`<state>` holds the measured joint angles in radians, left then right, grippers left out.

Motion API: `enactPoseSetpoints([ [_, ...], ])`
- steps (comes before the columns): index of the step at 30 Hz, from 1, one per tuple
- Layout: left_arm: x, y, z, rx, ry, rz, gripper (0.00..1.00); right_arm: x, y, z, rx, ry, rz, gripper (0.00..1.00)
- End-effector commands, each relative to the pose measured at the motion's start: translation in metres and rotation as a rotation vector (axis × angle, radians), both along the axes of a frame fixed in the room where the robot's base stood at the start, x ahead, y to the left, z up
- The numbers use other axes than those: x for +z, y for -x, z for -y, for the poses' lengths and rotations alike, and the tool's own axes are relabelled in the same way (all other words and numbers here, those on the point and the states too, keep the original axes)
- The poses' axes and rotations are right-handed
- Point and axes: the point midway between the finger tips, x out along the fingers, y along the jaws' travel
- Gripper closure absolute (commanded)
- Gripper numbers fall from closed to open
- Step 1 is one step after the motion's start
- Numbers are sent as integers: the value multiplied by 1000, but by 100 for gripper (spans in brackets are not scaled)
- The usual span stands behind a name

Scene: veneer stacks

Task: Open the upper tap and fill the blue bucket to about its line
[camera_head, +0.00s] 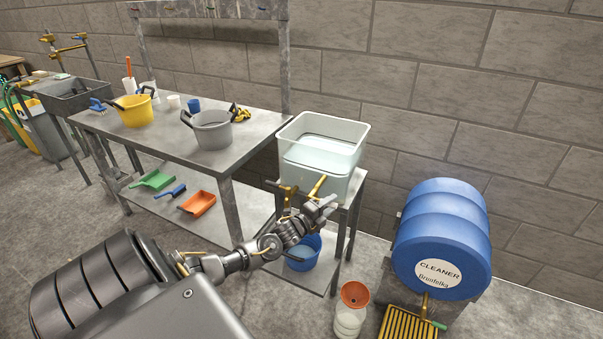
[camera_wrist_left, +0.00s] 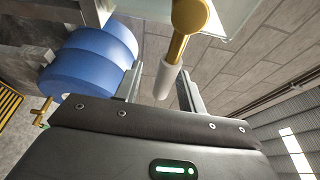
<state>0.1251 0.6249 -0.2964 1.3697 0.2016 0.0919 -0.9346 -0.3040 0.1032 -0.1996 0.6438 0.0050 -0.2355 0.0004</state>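A clear tank (camera_head: 318,160) of water stands on a metal stand, with brass taps at its front. The upper tap (camera_head: 318,186) has a brass lever; in the left wrist view the tap (camera_wrist_left: 190,18) shows a pale sleeve on its handle (camera_wrist_left: 168,80). My left gripper (camera_head: 328,205) is at this tap. Its fingers (camera_wrist_left: 160,92) are apart, with the handle's end seen between them; contact cannot be told. The blue bucket (camera_head: 305,254) stands below on the stand's lower shelf, partly hidden by my arm. Its line and water level cannot be made out.
A blue cleaner drum (camera_head: 440,235) with a brass tap stands at right, above a yellow grate (camera_head: 408,323). A clear container with an orange funnel (camera_head: 354,295) stands on the floor.

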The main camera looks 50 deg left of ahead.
Motion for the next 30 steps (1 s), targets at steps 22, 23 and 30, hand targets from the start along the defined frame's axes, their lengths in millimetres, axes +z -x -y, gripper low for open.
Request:
enactPoseSetpoints([
  [22,3,65,-1,0,1,1,60,41,-1,0,-1,-1,2,76],
  [23,3,67,-1,0,1,1,60,41,-1,0,-1,-1,2,76],
  [30,2,70,-1,1,1,3,60,41,0,0,-1,0,1,76],
])
